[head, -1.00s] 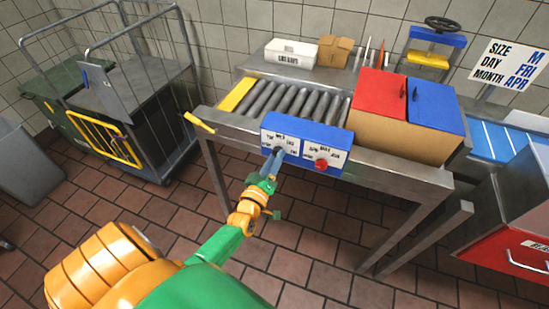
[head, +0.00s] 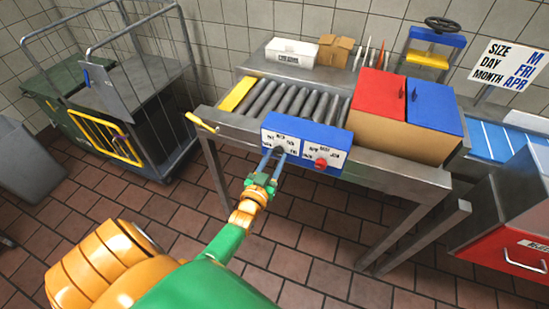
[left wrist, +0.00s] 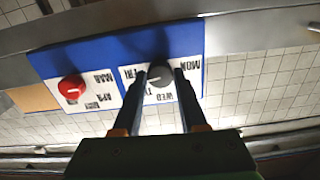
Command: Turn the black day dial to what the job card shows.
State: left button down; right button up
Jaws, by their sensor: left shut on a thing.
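The black day dial (head: 279,150) is on the left white label of the blue control box (head: 308,130). In the left wrist view the dial (left wrist: 158,76) shows upside down, with day names around it and a small light mark on its face. I cannot tell exactly which day the mark points to. My left gripper (head: 273,156) is shut on the dial, one finger on each side, as the left wrist view also shows (left wrist: 160,84). The job card (head: 510,64) reads SIZE M, DAY FRI, MONTH APR. My right gripper is not in view.
The red month dial (head: 321,162) sits right of the day dial on the same box. Behind it are rollers (head: 290,98) and red and blue lids (head: 380,93). A yellow handle (head: 201,122) juts out at the table's left corner. A wire cart (head: 130,90) stands left.

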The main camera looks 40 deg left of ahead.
pick_arm(q)
jog(key=shift+m, duration=0.9)
jog(key=shift+c, duration=2.2)
grip_release()
jog(key=v, duration=0.7)
jog(key=shift+p, duration=0.3)
